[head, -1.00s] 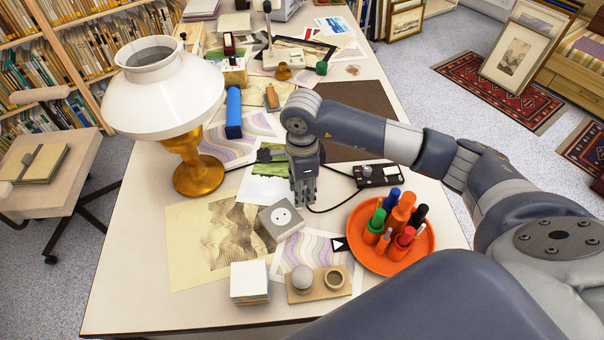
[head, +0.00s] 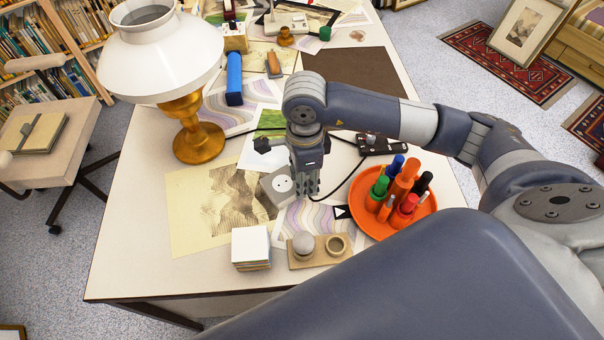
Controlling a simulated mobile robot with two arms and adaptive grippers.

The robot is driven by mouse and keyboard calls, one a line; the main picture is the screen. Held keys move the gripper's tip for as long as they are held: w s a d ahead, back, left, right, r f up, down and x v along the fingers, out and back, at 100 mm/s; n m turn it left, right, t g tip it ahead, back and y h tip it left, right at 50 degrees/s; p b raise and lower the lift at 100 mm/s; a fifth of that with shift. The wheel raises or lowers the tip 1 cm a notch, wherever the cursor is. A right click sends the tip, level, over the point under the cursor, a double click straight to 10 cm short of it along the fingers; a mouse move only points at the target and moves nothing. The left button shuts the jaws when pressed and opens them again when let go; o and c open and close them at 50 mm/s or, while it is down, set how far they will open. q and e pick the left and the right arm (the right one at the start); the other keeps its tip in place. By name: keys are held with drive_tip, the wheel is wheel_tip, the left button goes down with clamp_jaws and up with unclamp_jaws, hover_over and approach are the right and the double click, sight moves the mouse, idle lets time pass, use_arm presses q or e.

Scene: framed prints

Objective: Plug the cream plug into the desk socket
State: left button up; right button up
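The desk socket is a grey block (head: 270,194) with a round white face (head: 282,184), lying on the desk at the edge of a sepia print. My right gripper (head: 305,192) points down just to the right of the socket and covers part of its right side. I cannot tell whether it touches the socket. The cream plug is not visible; the fingers may hide it. A black cable (head: 346,184) runs from near the fingertips towards a black box (head: 380,145). I cannot tell whether the fingers are open or shut. My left gripper is not in view.
An orange tray (head: 385,232) of bottles stands to the right. A white paper block (head: 250,244) and a wooden stand (head: 318,257) with a ball lie in front.

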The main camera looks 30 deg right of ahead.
drive_tip(key=shift+r+n, duration=0.5)
drive_tip(key=shift+n, duration=0.3)
drive_tip(key=r+n, duration=0.1)
drive_tip(key=n, duration=0.1)
drive_tip(key=r+n, duration=0.2)
drive_tip(key=n, duration=0.1)
drive_tip(key=s+r+n, duration=0.1)
drive_tip(key=n, duration=0.2)
drive_tip(key=shift+a+r, duration=0.25)
drive_tip(key=shift+r, duration=0.05)
drive_tip(key=s+r+n, duration=0.1)
drive_tip(key=n, duration=0.2)
drive_tip(key=r+n, duration=0.2)
drive_tip(key=n, duration=0.2)
drive_tip(key=s+r+n, duration=0.1)
drive_tip(key=n, duration=0.3)
drive_tip(key=shift+s+d+r, duration=0.15)
drive_tip(key=shift+s+r, duration=0.2)
drive_tip(key=shift+r, duration=0.05)
